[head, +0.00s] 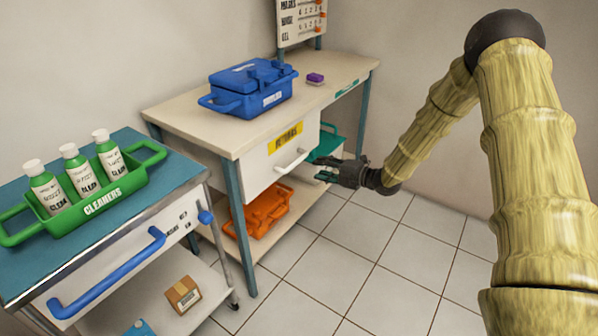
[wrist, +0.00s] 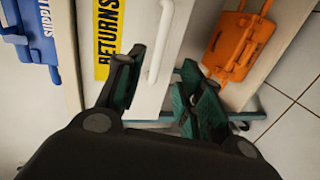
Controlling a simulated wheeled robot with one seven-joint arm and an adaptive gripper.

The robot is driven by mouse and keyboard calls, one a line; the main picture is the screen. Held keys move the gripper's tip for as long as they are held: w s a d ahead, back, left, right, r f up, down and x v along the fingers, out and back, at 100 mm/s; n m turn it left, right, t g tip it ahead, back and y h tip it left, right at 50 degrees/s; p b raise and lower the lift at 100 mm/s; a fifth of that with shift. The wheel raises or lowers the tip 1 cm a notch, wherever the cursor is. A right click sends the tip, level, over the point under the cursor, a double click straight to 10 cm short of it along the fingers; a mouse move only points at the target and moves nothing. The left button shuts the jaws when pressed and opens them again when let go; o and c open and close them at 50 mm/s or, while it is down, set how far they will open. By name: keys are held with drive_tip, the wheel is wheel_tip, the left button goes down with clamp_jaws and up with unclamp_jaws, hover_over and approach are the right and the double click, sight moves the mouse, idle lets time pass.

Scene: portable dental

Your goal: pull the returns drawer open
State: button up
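The returns drawer (head: 262,163) is a white drawer front under the tabletop, with a yellow RETURNS label (head: 286,138) and a white bar handle (head: 291,160). It looks shut. My gripper (head: 322,169) is just right of the handle in the head view, apart from it there. In the wrist view my gripper (wrist: 157,86) is open, with dark fingers and green pads. The handle (wrist: 160,45) lies between the two fingers in that picture, and its lower end comes down near the fingertips. The drawer front (wrist: 140,28) also shows there. I cannot tell whether any finger touches the handle.
A blue supplies case (head: 250,90) and a purple block (head: 315,78) stand on the table (head: 190,117). An orange case (head: 262,213) is on the shelf below. A cart (head: 185,175) with a green cleaners caddy (head: 105,200) stands left. Tiled floor in front is clear.

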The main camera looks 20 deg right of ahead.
sight(298, 160)
drive_tip(key=shift+n, duration=0.4)
drive_tip(key=x, duration=0.3)
drive_tip(key=b+x, duration=0.1)
drive_tip(key=x, duration=0.7)
drive_tip(key=shift+w+d+r, duration=0.1)
drive_tip(key=shift+w+d, duration=0.05)
drive_tip(key=shift+w, duration=0.3)
clamp_jaws()
